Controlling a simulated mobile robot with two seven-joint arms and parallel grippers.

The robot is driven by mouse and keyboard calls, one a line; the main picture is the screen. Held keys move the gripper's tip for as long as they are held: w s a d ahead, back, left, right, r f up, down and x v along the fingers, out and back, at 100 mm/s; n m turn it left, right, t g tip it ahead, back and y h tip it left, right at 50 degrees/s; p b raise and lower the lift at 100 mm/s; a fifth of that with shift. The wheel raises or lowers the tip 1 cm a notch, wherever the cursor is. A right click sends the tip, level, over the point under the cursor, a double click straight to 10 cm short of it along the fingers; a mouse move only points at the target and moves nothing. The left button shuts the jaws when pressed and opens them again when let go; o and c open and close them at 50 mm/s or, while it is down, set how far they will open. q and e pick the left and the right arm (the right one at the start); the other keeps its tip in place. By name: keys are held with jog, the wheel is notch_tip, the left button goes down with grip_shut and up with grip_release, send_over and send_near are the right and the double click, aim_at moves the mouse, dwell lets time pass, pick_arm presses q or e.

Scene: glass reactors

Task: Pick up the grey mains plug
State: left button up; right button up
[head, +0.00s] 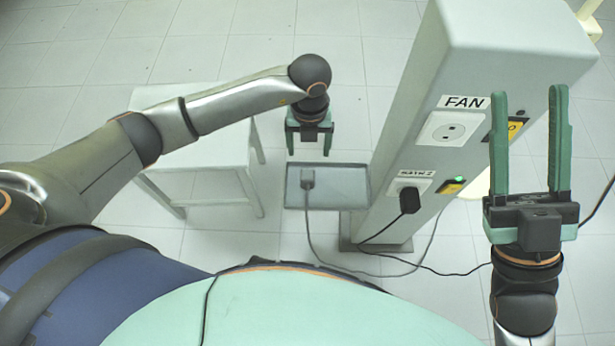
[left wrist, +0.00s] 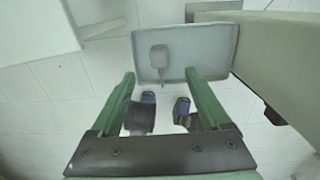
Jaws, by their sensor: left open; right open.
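The grey mains plug (head: 307,178) lies in a shallow grey tray (head: 345,190), left of the tray's middle, with its grey cable running over the near edge. In the left wrist view the plug (left wrist: 159,58) shows in the tray (left wrist: 205,50), ahead of the fingertips. My left gripper (head: 309,153) points down above the tray's far edge in the head view, open and empty. It also shows in the left wrist view (left wrist: 160,76), with its fingers apart on either side of the plug's line. My right gripper (head: 528,95) is open and empty at the right, pointing up in the picture.
A pale column (head: 440,110) stands right of the tray. It carries an empty socket (head: 449,131) under a FAN label and a lower socket holding a black plug (head: 409,200). A white table (head: 195,165) stands left of the tray. Cables cross the floor in front.

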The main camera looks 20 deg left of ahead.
aim_at(308, 174)
pick_arm(q)
notch_tip(308, 174, down, 2)
notch_tip(308, 174, down, 4)
jog(key=shift+s+b, duration=0.1)
jog(key=shift+b, duration=0.85)
jog(key=f, duration=0.2)
jog(key=f+b, duration=0.2)
jog(key=f, duration=0.1)
jog(key=shift+s+f, duration=0.35)
jog(key=shift+s, duration=0.05)
pick_arm(e)
jog(key=f, duration=0.1)
jog(key=f+y, duration=0.1)
jog(key=s+y, duration=0.1)
jog(key=shift+s+a+f+n, duration=0.1)
jog(key=shift+a+f+n, duration=0.2)
jog(key=shift+f, duration=0.1)
pick_arm(q)
jog(key=shift+c, duration=0.2)
grip_shut()
